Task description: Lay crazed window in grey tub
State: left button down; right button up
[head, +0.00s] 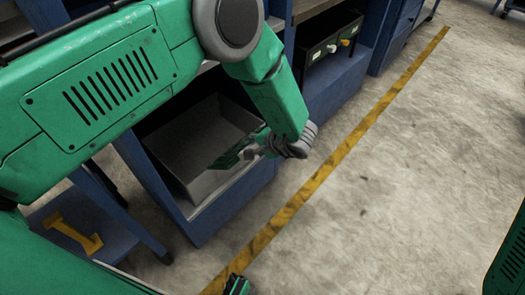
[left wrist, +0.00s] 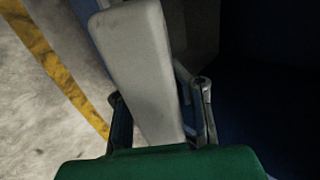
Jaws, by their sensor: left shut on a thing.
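My left gripper (head: 262,143) reaches in from the left and is at the front rim of the grey tub (head: 192,130). It is shut on a pale grey slab (left wrist: 138,65), which I take for the crazed window. In the left wrist view the slab runs up between the two fingers of the gripper (left wrist: 162,110). No cracks can be made out on it. In the head view the fingers and the slab are too small to separate clearly. The tub sits in an opening of a blue cabinet and looks empty apart from what reaches over it.
The blue cabinet (head: 212,218) frames the tub. A black drawer unit (head: 325,45) with coloured knobs stands further along. A blue shelf (head: 85,225) with a yellow bracket-like piece (head: 72,235) is at lower left. Concrete floor (head: 410,150) with a yellow line (head: 345,150) is clear.

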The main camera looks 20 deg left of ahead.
pick_arm(q)
jog(key=shift+w+a, duration=0.45)
jog(key=shift+a, duration=0.35)
jog(key=w+a+b, duration=0.3)
jog(key=a, duration=0.5)
jog(key=w+a+b, duration=0.2)
jog(key=w+a, duration=0.2)
jog(key=a, duration=0.4)
jog(key=a+f+b, duration=0.1)
jog(key=f+b, duration=0.5)
jog(key=f, duration=0.3)
jog(key=w+a+f+b, duration=0.1)
jog(key=a+f+b, duration=0.1)
jog(key=f+b, duration=0.5)
jog(key=shift+a+f, duration=0.3)
jog(key=shift+f, duration=0.65)
jog(key=c, duration=1.5)
grip_release()
jog(key=shift+d, duration=0.1)
jog(key=v, duration=1.1)
jog(key=shift+s+d+r, duration=0.2)
jog(key=shift+d+r, duration=0.05)
jog(key=shift+d, duration=0.05)
